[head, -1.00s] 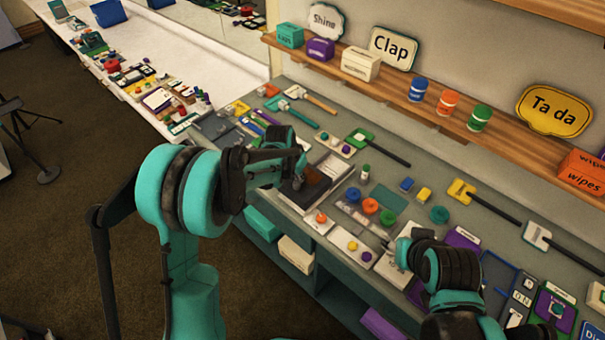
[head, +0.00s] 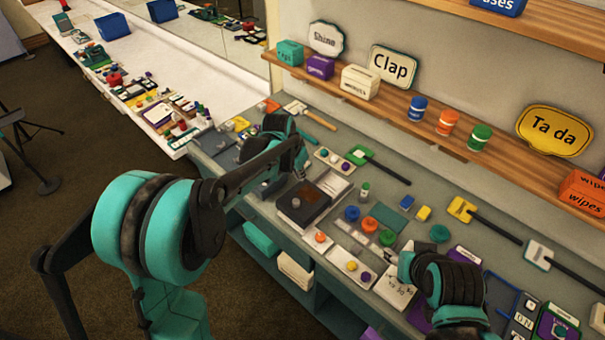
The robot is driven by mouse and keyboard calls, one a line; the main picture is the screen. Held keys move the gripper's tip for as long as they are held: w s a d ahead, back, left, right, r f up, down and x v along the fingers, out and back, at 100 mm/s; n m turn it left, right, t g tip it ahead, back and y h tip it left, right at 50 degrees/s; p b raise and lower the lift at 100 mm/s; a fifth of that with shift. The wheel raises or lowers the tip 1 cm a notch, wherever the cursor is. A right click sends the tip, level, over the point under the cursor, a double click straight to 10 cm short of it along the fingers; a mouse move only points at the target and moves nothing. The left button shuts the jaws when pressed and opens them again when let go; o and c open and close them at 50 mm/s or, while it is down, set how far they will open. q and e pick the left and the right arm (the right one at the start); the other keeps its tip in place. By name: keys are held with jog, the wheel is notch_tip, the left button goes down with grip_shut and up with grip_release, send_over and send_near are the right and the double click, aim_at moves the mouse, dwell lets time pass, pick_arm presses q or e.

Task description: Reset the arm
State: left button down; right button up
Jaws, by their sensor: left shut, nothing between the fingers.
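My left arm comes in from the left and reaches over the grey-green counter (head: 417,213). My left gripper (head: 301,181) is shut and empty. It is above the counter, close to the dark box with a grey knob (head: 300,204). My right arm, teal and black, comes in at the lower right, over the counter's front part. My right gripper (head: 392,249) is small and partly hidden by its own arm, and I cannot tell its jaw state.
Coloured discs (head: 370,224), cards and long-handled signs (head: 462,209) crowd the counter. A wooden shelf (head: 390,107) with boxes and jars runs behind it. A white table (head: 105,58) stands at the back left. Carpet (head: 60,240) lies left of the counter.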

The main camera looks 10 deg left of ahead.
pick_arm(q)
jog(key=s+a+r+n+t+y+b, duration=0.1)
jog(key=s+a+b, duration=0.2)
jog(key=s, duration=0.5)
jog(key=s+a+r+n+t+b, duration=0.1)
jog(key=s+a+n+b, duration=0.1)
jog(key=s+b, duration=0.35)
jog(key=s+a+f+n+t+b, duration=0.1)
jog(key=s+a+f+n+b, duration=0.1)
jog(key=s+f, duration=0.5)
jog(key=s+a+b, duration=0.1)
jog(key=s, duration=0.5)
jog(key=shift+s+a+f+t+y, duration=0.2)
jog(key=shift+s+a+t+y, duration=0.1)
jog(key=shift+a+y, duration=0.1)
